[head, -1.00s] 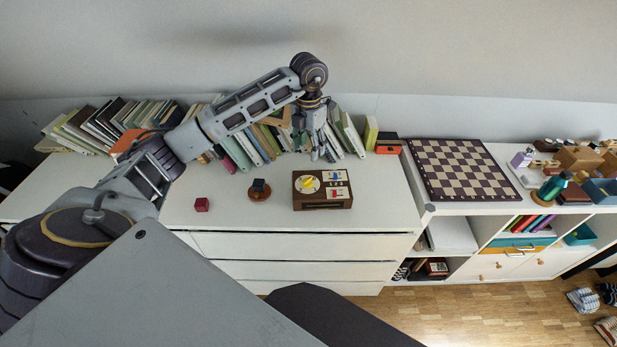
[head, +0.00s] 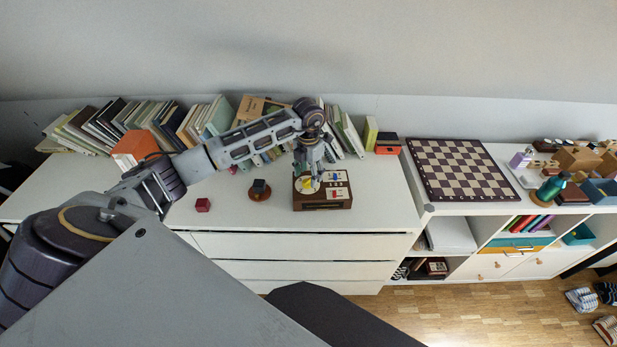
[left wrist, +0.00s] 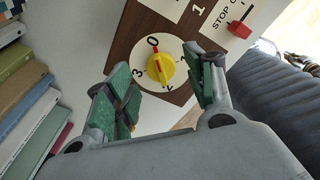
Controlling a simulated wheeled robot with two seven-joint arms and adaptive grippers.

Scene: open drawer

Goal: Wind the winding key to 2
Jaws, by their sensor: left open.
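The winding key (left wrist: 161,68) is yellow and sits on a white round dial (left wrist: 171,47) on a brown wooden box (head: 322,205). A red mark at the key's upper end points towards the 0; a 3 shows at the dial's left. The 2 is not clearly readable. My left gripper (head: 308,180) is open above the dial, pointing down. In the left wrist view its green-padded fingers stand on either side of the key, apart from it. In the head view the gripper partly covers the key. My right gripper is not in view.
The box also has a red STOP switch (left wrist: 238,29) and small picture cards. Left of it on the white dresser (head: 240,215) are a dark cube on a round base (head: 260,189) and a red cube (head: 203,205). Books line the wall behind. A chessboard (head: 462,170) lies right.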

